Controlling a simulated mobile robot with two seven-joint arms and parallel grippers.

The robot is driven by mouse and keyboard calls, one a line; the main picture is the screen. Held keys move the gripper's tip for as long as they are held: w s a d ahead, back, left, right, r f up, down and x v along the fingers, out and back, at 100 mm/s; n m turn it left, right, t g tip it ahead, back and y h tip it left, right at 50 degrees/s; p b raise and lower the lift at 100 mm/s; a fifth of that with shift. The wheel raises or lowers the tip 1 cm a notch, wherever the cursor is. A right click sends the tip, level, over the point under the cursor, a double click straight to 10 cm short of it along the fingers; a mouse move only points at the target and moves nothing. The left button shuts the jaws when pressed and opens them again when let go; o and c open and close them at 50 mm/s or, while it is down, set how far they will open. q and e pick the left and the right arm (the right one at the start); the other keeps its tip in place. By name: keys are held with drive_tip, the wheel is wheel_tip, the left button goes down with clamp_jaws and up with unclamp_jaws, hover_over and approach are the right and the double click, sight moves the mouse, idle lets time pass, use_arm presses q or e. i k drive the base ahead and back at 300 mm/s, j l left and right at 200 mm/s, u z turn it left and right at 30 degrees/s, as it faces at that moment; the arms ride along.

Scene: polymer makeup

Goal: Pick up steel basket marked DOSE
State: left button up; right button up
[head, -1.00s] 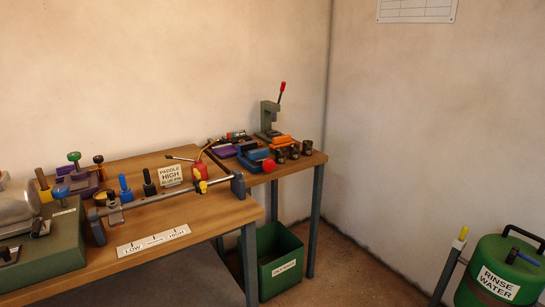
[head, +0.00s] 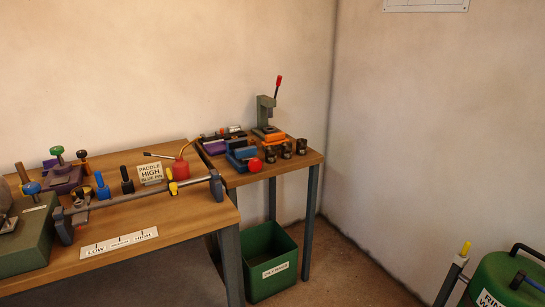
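I see no steel basket with a readable DOSE mark in the head view. Several small dark cups (head: 286,150) stand along the front right of the small wooden side table (head: 240,177); any marks on them are too small to read. A green bin (head: 270,262) with a white label, too small to read, stands on the floor under that table. Neither of my grippers is in view.
A larger bench (head: 190,215) on the left carries a long grey rail, a PADDLE HIGH sign (head: 150,174) and a red oil can (head: 181,168). A lever press (head: 267,115) stands on the side table. A green RINSE WATER container (head: 500,285) is at lower right. Floor between is clear.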

sight(287, 150)
drive_tip(key=l+u, duration=0.15)
drive_tip(key=l, duration=0.2)
drive_tip(key=i+l+u, duration=0.15)
drive_tip(key=l, duration=0.25)
drive_tip(key=i+l, duration=0.15)
drive_tip(key=l, duration=0.2)
drive_tip(key=i+l+u, duration=0.1)
drive_tip(key=l, duration=0.25)
drive_tip(key=i+l, duration=0.15)
drive_tip(key=l, duration=0.15)
